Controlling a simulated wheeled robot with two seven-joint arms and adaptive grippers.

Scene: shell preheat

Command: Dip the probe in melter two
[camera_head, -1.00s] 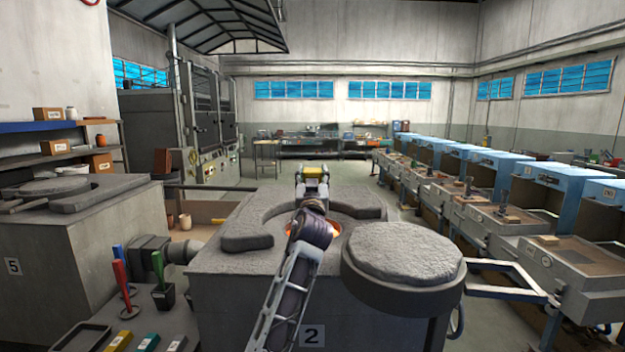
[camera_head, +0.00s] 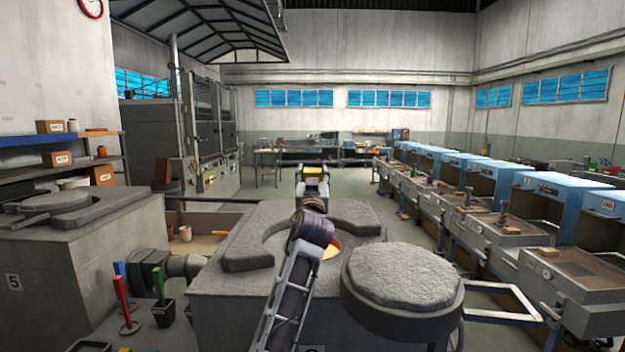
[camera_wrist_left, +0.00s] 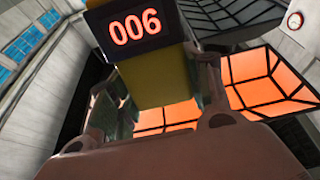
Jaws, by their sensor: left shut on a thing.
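Melter two (camera_head: 240,310) is the grey block in front of me, its number plate cut off by the bottom edge of the head view. Its round opening glows orange (camera_head: 333,248), partly hidden by my left arm. My left gripper (camera_head: 313,186) is above the melter's far side, shut on the probe (camera_head: 313,170), a yellow body with a dark part. In the left wrist view the probe (camera_wrist_left: 155,80) sits between the fingers, and its display reads 006 in red. The probe's tip is hidden. My right gripper is not in view.
A round lid (camera_head: 402,280) is swung out at the melter's right front. Another melter marked 5 (camera_head: 60,255) stands at left. Red and green handled tools (camera_head: 122,300) stand at lower left. A row of blue-hooded benches (camera_head: 560,205) runs along the right.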

